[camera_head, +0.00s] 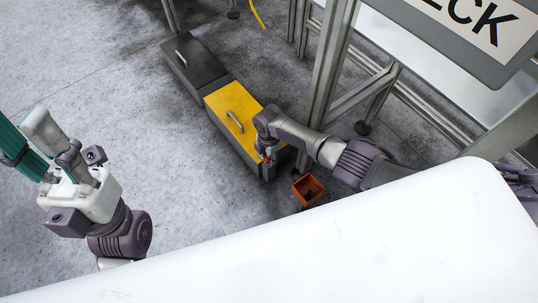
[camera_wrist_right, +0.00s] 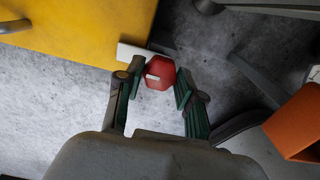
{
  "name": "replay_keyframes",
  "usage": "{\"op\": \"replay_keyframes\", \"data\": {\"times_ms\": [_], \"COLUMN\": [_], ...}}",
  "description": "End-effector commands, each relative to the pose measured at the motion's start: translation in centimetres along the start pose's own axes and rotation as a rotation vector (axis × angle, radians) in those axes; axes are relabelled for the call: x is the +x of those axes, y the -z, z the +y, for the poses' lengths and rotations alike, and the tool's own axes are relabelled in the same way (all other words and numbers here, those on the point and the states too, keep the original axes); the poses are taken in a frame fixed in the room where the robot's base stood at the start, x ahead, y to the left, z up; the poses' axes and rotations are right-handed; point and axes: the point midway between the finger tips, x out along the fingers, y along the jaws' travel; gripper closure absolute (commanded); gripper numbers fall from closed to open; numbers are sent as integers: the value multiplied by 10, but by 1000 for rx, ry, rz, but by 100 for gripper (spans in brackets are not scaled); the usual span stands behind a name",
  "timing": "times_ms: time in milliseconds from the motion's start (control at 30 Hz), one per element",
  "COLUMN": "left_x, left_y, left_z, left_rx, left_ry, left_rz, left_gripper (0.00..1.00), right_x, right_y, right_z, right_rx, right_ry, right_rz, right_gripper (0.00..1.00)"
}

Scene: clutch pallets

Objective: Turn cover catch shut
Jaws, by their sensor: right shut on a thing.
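The yellow cover (camera_head: 233,107), with a grey handle, tops a dark box on the floor. In the right wrist view the yellow cover (camera_wrist_right: 85,25) fills the upper left. A red catch (camera_wrist_right: 159,72) with a small white mark sits by a pale strip (camera_wrist_right: 132,52) at the cover's edge. My right gripper (camera_wrist_right: 158,80) has its green-padded fingers on either side of the red catch, shut on it. In the head view my right gripper (camera_head: 267,152) is at the box's near right end, mostly hiding the catch. My left gripper (camera_head: 42,145) is at the left, apart from the box; its opening is unclear.
A dark grey box (camera_head: 193,60) with a handle adjoins the yellow-covered one. An orange bin (camera_head: 308,190) with something dark inside stands close to my right gripper. Metal frame legs (camera_head: 328,75) rise just right of the box. Floor left of the boxes is clear.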

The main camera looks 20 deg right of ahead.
Motion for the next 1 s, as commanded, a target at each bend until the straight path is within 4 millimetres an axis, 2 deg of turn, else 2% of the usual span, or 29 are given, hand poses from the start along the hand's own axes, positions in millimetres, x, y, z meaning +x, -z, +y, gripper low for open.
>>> {"op": "replay_keyframes", "data": {"times_ms": [167, 200, 333, 733, 867, 1000], "left_x": [0, 0, 0, -1, -1, -1], "left_y": [0, 0, -1, -1, -1, -1], "left_z": [0, 0, 0, 0, 0, 0], "left_rx": [0, 0, 0, 1, 0, 0], "left_ry": [-1, -1, -1, 1, 1, 1], "left_rz": [0, 0, -1, -4, -3, -3], "left_gripper": [63, 63, 63, 63, 63, 63], "right_x": [0, 0, 0, -4, -16, -40], "right_y": [1, 1, 1, 0, 0, 0], "right_z": [0, 0, 0, 0, 1, 1], "right_rx": [-2, -2, -1, 0, 0, -1], "right_ry": [0, 0, 0, -1, -2, -5], "right_rz": [2, 2, 1, 0, 1, 0], "right_gripper": [97, 58, 37, 37, 37, 37]}}
